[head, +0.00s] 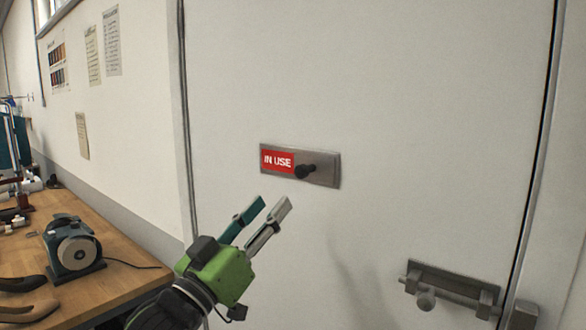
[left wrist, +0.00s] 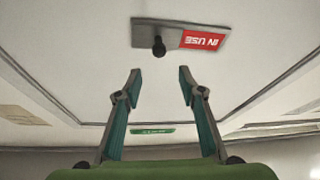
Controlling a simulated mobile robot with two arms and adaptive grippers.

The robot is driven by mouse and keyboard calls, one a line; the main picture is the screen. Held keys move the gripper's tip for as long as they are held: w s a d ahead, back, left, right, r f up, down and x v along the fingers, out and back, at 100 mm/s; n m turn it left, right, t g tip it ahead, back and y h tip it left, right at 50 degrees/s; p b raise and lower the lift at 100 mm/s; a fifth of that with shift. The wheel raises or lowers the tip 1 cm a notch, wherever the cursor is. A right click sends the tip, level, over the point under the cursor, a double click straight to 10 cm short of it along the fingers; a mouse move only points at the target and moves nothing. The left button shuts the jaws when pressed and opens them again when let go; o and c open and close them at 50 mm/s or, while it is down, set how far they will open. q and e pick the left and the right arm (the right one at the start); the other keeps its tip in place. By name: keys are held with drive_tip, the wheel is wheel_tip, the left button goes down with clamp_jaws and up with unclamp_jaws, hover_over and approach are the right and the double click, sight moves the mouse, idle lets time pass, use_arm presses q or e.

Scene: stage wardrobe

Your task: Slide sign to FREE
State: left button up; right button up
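The sign (head: 328,171) is a grey metal plate on the white door, with a red panel reading IN USE (head: 278,161) at its left and a dark knob (head: 305,171) right of the panel. In the left wrist view the sign (left wrist: 150,30) appears upside down, with its knob (left wrist: 158,46) beyond the fingertips. My left gripper (head: 268,212), green with teal and grey fingers, is below and left of the knob, apart from it. Its fingers (left wrist: 160,72) are open with nothing between them. My right gripper is not in view.
A door bolt (head: 450,288) with a round knob is on the door at lower right. A wooden workbench (head: 120,268) with a grinder (head: 72,248) stands at the left. Papers hang on the left wall. The door surface around the sign is clear.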

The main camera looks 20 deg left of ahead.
sight(298, 174)
use_arm(q)
drive_tip(key=p+x, duration=0.4)
drive_tip(key=x, duration=0.7)
drive_tip(key=shift+w+d+r+p, duration=0.1)
drive_tip(key=shift+r+p, duration=0.1)
drive_tip(key=shift+p, duration=0.1)
drive_tip(key=shift+w+d+r, duration=0.1)
drive_tip(key=shift+w+d, duration=0.05)
drive_tip(key=shift+w, duration=0.55)
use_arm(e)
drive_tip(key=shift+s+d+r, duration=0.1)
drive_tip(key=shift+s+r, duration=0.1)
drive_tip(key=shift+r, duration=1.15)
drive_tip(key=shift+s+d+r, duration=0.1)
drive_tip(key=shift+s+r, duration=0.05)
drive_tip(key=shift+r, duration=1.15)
use_arm(q)
drive_tip(key=shift+c, duration=0.4)
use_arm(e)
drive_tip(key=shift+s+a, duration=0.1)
